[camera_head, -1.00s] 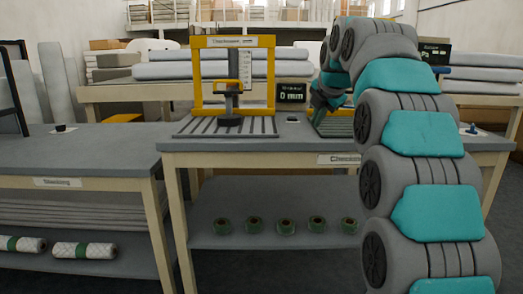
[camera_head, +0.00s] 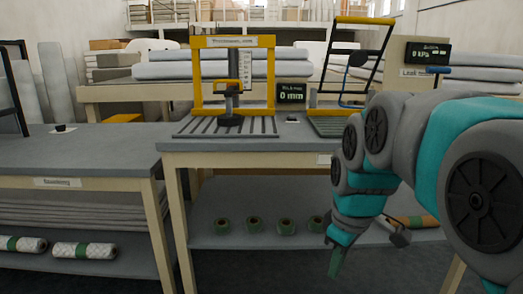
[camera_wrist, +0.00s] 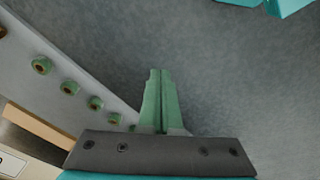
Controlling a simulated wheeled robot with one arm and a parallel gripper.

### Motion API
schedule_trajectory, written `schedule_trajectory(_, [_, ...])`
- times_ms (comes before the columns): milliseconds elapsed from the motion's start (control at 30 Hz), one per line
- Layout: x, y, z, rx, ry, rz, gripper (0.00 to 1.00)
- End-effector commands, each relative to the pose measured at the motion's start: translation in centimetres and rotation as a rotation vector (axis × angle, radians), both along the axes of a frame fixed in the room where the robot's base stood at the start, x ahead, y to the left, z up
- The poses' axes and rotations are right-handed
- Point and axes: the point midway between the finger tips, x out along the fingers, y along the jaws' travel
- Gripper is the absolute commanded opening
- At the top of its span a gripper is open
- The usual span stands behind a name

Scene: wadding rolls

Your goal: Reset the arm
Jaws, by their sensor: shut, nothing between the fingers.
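My gripper (camera_head: 334,264) hangs at the end of my bent arm on the right of the head view, pointing down in front of the checking table. In the wrist view my gripper (camera_wrist: 160,72) has its green fingers together with nothing between them. It is over the grey floor (camera_wrist: 230,60), apart from the table and its lower shelf.
The checking table (camera_head: 240,146) carries a yellow gauge frame (camera_head: 234,42) and a second tilted frame (camera_head: 364,20). Several green tape rolls (camera_head: 254,225) sit on its lower shelf, near my gripper. The left table (camera_head: 70,150) holds wadding rolls (camera_head: 84,250) below.

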Motion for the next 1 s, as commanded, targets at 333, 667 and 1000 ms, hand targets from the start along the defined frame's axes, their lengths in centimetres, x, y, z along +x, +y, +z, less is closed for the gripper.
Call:
schedule_trajectory(333, [-15.6,-0.5,-9.0,-0.001,0.229,-0.566,0.00])
schedule_trajectory(667, [-21.7,-0.7,-12.3,-0.034,0.304,-0.796,0.00])
schedule_trajectory(1000, [-21.7,-0.7,-12.3,-0.034,0.305,-0.798,0.00])
